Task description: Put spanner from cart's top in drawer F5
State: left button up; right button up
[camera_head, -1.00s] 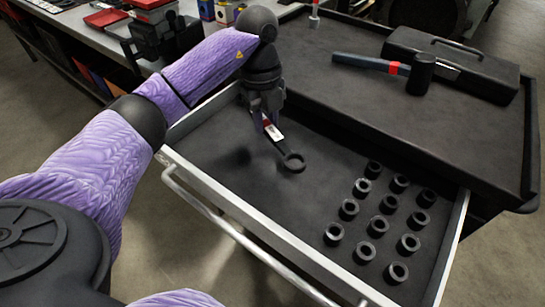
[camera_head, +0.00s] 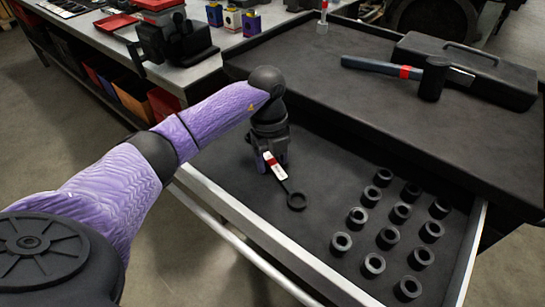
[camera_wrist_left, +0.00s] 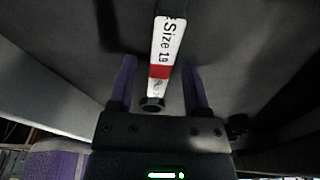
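The spanner (camera_head: 284,183) has a white and red label and a dark ring end. It lies in the open drawer (camera_head: 340,160), at or very near the floor of its left part. In the left wrist view the spanner (camera_wrist_left: 165,50) shows its "Size 19" label between the two fingers. My left gripper (camera_head: 271,166) points down into the drawer at the spanner's labelled end. In the wrist view its fingers (camera_wrist_left: 158,85) stand apart, with a visible gap beside the spanner. My right gripper is out of view.
Several dark sockets (camera_head: 390,237) stand in rows in the drawer's right part. The cart's top (camera_head: 330,75) carries a hammer (camera_head: 433,79) and a black toolbox (camera_head: 466,70). A workbench (camera_head: 200,70) stands behind at left. The drawer floor between spanner and sockets is clear.

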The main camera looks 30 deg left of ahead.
aim_at(269, 157)
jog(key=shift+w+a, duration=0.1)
pick_arm(q)
notch_tip(269, 157, up, 12)
jog(key=a+p, duration=0.1)
jog(key=p, duration=0.2)
jog(key=shift+w+a, duration=0.15)
jog(key=shift+w, duration=0.2)
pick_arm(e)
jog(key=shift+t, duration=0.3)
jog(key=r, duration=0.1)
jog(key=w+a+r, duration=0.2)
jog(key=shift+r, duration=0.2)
pick_arm(q)
jog(key=shift+r, duration=0.1)
